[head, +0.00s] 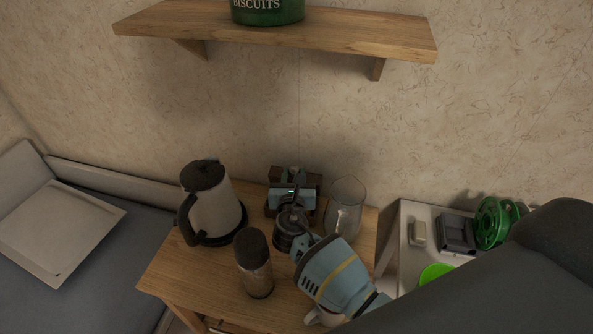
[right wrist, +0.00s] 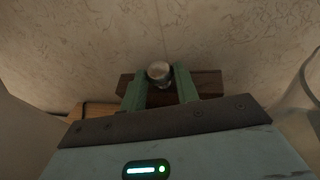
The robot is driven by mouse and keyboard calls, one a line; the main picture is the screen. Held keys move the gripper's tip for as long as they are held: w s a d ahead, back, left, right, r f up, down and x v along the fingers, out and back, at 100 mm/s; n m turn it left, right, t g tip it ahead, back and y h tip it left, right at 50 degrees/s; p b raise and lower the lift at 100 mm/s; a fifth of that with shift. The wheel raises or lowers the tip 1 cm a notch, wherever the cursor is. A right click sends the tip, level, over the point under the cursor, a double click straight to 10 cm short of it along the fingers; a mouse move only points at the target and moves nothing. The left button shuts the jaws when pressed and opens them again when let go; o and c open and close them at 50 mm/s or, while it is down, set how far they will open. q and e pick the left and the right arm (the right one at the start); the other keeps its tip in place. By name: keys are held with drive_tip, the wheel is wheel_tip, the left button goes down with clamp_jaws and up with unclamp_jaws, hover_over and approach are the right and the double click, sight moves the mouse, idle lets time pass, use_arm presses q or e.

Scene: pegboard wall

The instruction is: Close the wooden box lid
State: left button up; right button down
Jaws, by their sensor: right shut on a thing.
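The dark wooden box (head: 314,183) stands at the back of the small wooden table, near the wall, mostly hidden by my right gripper (head: 292,176). In the right wrist view, dark wood of the box (right wrist: 210,82) shows behind and on both sides of the green fingers. My right gripper (right wrist: 160,78) is shut on a small round, pale metallic knob (right wrist: 159,71) between its fingertips. Whether the knob belongs to the lid, and how far the lid is open, I cannot tell. My left gripper is not in view.
On the wooden table (head: 185,272) stand a kettle (head: 216,205) at left, a dark-topped jar (head: 254,265) in front, a clear glass vessel (head: 345,205) right of the box, and a mug (head: 318,318) partly under my arm. A shelf (head: 350,35) hangs above.

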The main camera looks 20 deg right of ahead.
drive_tip(key=shift+s+a+f, duration=0.6)
drive_tip(key=shift+s+f, duration=0.25)
drive_tip(key=c, duration=1.1)
unclamp_jaws()
drive_tip(key=shift+o, duration=0.2)
drive_tip(key=shift+w, duration=0.1)
drive_tip(key=shift+d+r, duration=0.15)
drive_tip(key=shift+d, duration=0.05)
